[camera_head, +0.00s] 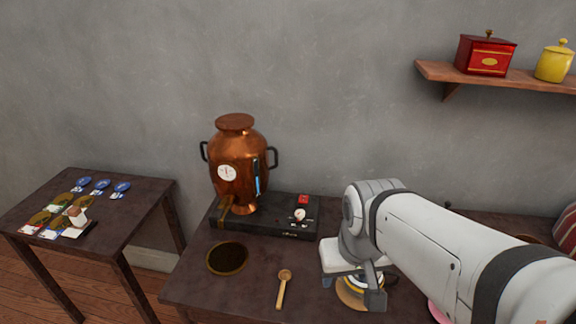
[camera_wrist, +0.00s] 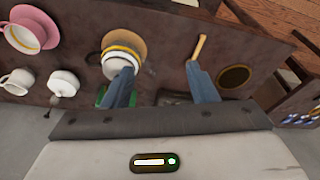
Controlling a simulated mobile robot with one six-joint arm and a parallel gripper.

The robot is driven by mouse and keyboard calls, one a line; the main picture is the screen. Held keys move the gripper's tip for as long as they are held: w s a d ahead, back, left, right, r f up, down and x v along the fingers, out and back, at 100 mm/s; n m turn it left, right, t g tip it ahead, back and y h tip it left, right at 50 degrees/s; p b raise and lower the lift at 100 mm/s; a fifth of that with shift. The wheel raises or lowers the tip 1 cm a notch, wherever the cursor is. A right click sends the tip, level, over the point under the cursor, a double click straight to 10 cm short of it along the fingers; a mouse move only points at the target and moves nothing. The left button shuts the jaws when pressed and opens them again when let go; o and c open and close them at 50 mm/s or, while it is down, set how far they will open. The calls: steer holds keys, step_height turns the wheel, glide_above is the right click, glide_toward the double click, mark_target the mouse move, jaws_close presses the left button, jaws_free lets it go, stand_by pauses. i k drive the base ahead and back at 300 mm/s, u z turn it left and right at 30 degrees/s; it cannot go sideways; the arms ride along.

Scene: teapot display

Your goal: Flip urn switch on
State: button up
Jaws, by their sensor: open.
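I cannot tell the switch's position. My gripper (camera_head: 350,288) is to the right and in front of the base, apart from the switch. In the wrist view its two fingers (camera_wrist: 162,86) are spread with nothing held between them. The switch cannot be made out in the wrist view.
A wooden spoon (camera_head: 284,288) and dark round mat (camera_head: 227,258) lie before the urn. A tan round item with a yellow-banded object (camera_wrist: 122,52) is near my fingers. The pink cup (camera_wrist: 28,32) and white cups (camera_wrist: 18,82) stand farther off. A shelf (camera_head: 500,78) is on the wall.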

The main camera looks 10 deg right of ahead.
mark_target(304, 199)
steer(key=z, duration=1.45)
steer(key=k, duration=1.55)
steer(key=u, duration=0.85)
steer(key=i, duration=1.65)
steer(key=u, duration=0.05)
